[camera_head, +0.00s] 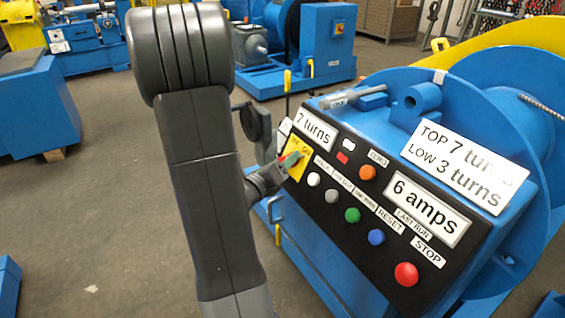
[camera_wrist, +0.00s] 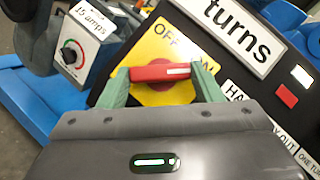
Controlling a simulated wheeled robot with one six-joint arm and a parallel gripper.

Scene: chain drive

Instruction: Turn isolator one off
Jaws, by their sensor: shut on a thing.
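The isolator is a red rotary handle on a yellow plate, at the left end of the black control panel. In the wrist view the red handle (camera_wrist: 160,72) lies roughly level across the picture, between my gripper's green fingers. The yellow plate (camera_wrist: 158,98) shows "OFF" and part of "ON" above the handle. My gripper (camera_wrist: 163,80) is shut on the handle, one finger at each end. In the head view my gripper (camera_head: 290,160) is at the yellow plate (camera_head: 297,168), and my arm hides some of the area to its left.
The black panel (camera_head: 330,222) carries several buttons, including a red stop button (camera_head: 406,274). A "7 turns" label (camera_head: 315,130) sits just above the isolator. A grey dial box (camera_wrist: 82,48) marked "15 amps" stands left of the plate in the wrist view. Open floor lies left of the machine.

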